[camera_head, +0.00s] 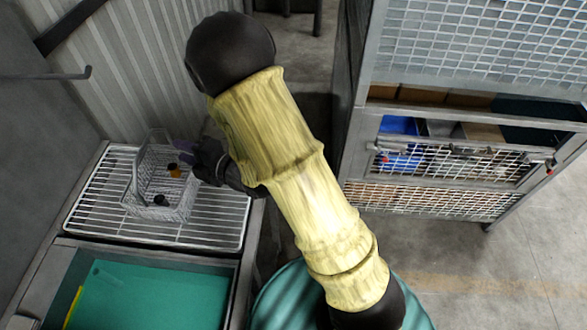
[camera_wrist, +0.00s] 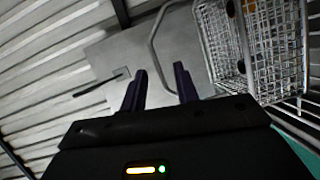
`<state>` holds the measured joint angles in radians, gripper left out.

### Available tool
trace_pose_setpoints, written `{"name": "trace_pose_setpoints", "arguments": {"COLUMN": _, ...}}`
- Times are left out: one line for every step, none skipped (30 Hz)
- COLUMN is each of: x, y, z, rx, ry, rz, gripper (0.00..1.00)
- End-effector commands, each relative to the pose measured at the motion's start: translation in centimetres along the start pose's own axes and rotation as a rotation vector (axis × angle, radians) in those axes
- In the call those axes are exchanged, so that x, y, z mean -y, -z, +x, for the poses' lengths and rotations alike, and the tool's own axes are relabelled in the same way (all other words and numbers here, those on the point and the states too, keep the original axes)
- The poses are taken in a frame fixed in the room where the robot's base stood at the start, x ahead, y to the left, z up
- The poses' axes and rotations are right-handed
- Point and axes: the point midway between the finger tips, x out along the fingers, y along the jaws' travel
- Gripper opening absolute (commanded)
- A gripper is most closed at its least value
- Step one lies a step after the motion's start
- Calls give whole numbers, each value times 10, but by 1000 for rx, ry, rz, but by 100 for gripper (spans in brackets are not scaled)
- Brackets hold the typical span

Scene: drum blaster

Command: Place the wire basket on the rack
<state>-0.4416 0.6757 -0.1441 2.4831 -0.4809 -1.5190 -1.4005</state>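The wire basket (camera_head: 160,185) stands on the slatted metal rack (camera_head: 215,215) at the left of the head view, with a few small dark and orange items inside. In the wrist view the basket (camera_wrist: 262,45) is at the upper right, with its handle loop (camera_wrist: 158,40) reaching left. My gripper (camera_wrist: 161,88) has its two dark fingers apart, with nothing between them. In the head view my gripper (camera_head: 186,152) is at the basket's right side, partly overlapping it; I cannot tell whether it touches.
A teal-green surface (camera_head: 155,297) lies in the basin in front of the rack. A corrugated wall (camera_head: 140,70) rises behind it. A mesh-fronted cabinet (camera_head: 460,165) with bins stands at the right. Open floor (camera_head: 450,260) shows at the lower right.

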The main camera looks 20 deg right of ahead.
Motion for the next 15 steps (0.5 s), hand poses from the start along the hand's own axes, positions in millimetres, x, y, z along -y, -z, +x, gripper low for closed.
{"name": "trace_pose_setpoints", "arguments": {"x": -2, "y": -12, "z": -4, "rx": 45, "ry": 36, "rz": 49, "gripper": 31}}
{"name": "trace_pose_setpoints", "arguments": {"x": -2, "y": -20, "z": -7, "rx": 76, "ry": 63, "rz": 86, "gripper": 31}}
{"name": "trace_pose_setpoints", "arguments": {"x": -1, "y": -30, "z": -11, "rx": 121, "ry": 100, "rz": 142, "gripper": 31}}
{"name": "trace_pose_setpoints", "arguments": {"x": 0, "y": -38, "z": -15, "rx": 158, "ry": 128, "rz": 186, "gripper": 31}}
{"name": "trace_pose_setpoints", "arguments": {"x": 1, "y": -45, "z": -20, "rx": 195, "ry": 154, "rz": 232, "gripper": 31}}
{"name": "trace_pose_setpoints", "arguments": {"x": 2, "y": -55, "z": -27, "rx": 247, "ry": 187, "rz": 295, "gripper": 31}}
{"name": "trace_pose_setpoints", "arguments": {"x": 4, "y": -62, "z": -33, "rx": 286, "ry": 211, "rz": 343, "gripper": 31}}
{"name": "trace_pose_setpoints", "arguments": {"x": 5, "y": -68, "z": -39, "rx": 327, "ry": 232, "rz": 393, "gripper": 31}}
{"name": "trace_pose_setpoints", "arguments": {"x": 6, "y": -76, "z": -48, "rx": 381, "ry": 259, "rz": 459, "gripper": 31}}
{"name": "trace_pose_setpoints", "arguments": {"x": 7, "y": -82, "z": -56, "rx": 425, "ry": 276, "rz": 510, "gripper": 31}}
{"name": "trace_pose_setpoints", "arguments": {"x": 8, "y": -88, "z": -63, "rx": 467, "ry": 293, "rz": 561, "gripper": 31}}
{"name": "trace_pose_setpoints", "arguments": {"x": 10, "y": -95, "z": -75, "rx": 528, "ry": 312, "rz": 632, "gripper": 31}}
{"name": "trace_pose_setpoints", "arguments": {"x": 11, "y": -99, "z": -83, "rx": 571, "ry": 326, "rz": 684, "gripper": 31}}
{"name": "trace_pose_setpoints", "arguments": {"x": 12, "y": -103, "z": -92, "rx": 618, "ry": 337, "rz": 740, "gripper": 31}}
{"name": "trace_pose_setpoints", "arguments": {"x": 13, "y": -108, "z": -105, "rx": 678, "ry": 351, "rz": 812, "gripper": 31}}
